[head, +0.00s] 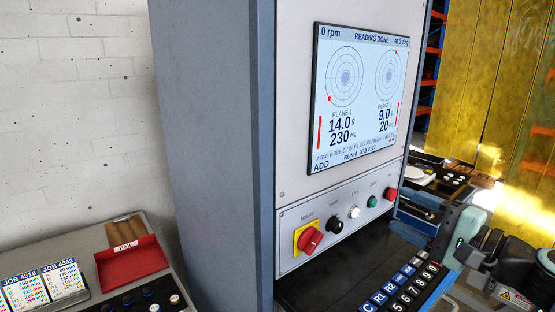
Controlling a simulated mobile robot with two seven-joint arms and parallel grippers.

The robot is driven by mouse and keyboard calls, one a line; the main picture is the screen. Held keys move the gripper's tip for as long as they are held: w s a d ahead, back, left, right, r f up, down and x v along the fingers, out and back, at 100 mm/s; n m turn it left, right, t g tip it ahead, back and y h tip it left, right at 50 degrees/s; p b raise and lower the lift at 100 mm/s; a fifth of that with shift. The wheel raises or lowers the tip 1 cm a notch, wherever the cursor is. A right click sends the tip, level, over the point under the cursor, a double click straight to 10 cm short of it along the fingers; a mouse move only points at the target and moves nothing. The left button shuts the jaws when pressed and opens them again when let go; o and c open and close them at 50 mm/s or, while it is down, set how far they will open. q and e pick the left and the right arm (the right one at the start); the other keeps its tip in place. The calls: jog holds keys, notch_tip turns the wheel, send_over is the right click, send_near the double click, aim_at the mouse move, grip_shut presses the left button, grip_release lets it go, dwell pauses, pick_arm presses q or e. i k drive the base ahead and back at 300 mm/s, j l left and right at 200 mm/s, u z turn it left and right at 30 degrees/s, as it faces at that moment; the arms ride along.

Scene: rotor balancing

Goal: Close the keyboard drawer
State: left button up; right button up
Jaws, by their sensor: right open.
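The keyboard drawer (345,268) sticks out below the control panel of a tall grey cabinet (210,140). It is dark, with blue and black keys (400,287) on top. Its lower front part is cut off by the bottom of the picture. My right gripper (480,250) is at the right, beside the drawer's right end. It is open, with nothing seen between its fingers. I cannot tell whether it touches the drawer. My left gripper is not in view.
The cabinet carries a lit screen (355,95), a red rotary switch (310,240) and several buttons above the drawer. A bench at the lower left holds a red tray (132,262) and job cards (40,285). A yellow curtain (500,90) hangs behind at the right.

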aim_at(345, 276)
jog(key=k+l, duration=0.75)
jog(key=l, duration=0.1)
